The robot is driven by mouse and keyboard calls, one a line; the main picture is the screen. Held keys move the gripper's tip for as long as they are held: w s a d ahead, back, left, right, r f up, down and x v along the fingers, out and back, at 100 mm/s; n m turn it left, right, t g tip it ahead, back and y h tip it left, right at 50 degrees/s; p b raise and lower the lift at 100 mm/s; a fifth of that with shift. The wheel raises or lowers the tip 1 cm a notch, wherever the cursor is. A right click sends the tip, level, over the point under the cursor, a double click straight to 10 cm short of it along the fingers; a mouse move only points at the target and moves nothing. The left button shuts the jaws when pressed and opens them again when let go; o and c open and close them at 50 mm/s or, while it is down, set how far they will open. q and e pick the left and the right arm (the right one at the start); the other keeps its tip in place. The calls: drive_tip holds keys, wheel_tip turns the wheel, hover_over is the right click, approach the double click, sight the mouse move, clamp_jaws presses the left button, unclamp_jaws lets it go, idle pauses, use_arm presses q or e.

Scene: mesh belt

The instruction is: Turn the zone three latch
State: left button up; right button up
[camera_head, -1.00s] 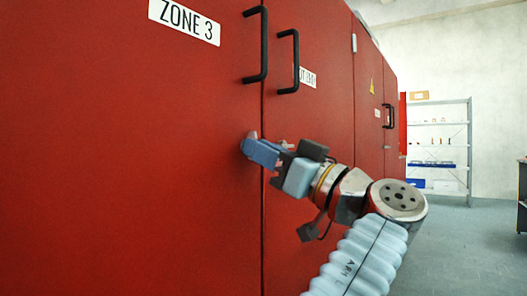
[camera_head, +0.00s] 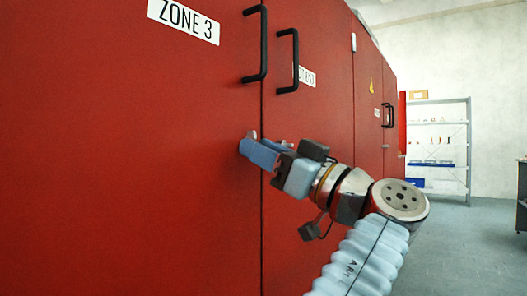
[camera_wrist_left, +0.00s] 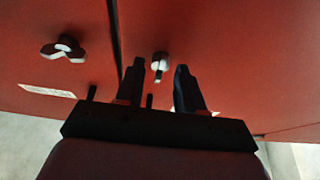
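The red zone three door (camera_head: 130,150) carries the "ZONE 3" sign (camera_head: 184,20). A small grey latch (camera_head: 252,134) sits near its right edge, mostly hidden behind my left gripper (camera_head: 258,150) in the head view. In the left wrist view, a pale knob with a short stem, the latch (camera_wrist_left: 159,62), shows between the two dark fingers of my left gripper (camera_wrist_left: 159,82). The fingers stand apart with gaps on both sides of the latch. I cannot tell how deep it lies between them. My right gripper is not in view.
A second winged latch (camera_wrist_left: 66,48) sits across the door seam in the left wrist view. Black handles (camera_head: 262,45) and (camera_head: 293,62), the second handle, stick out above the gripper. A shelf rack (camera_head: 440,145) stands far right, with open floor before it.

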use_arm(q)
drive_tip(key=v, duration=1.3)
drive_tip(key=shift+s+d+f, duration=0.15)
drive_tip(key=shift+d, duration=0.15)
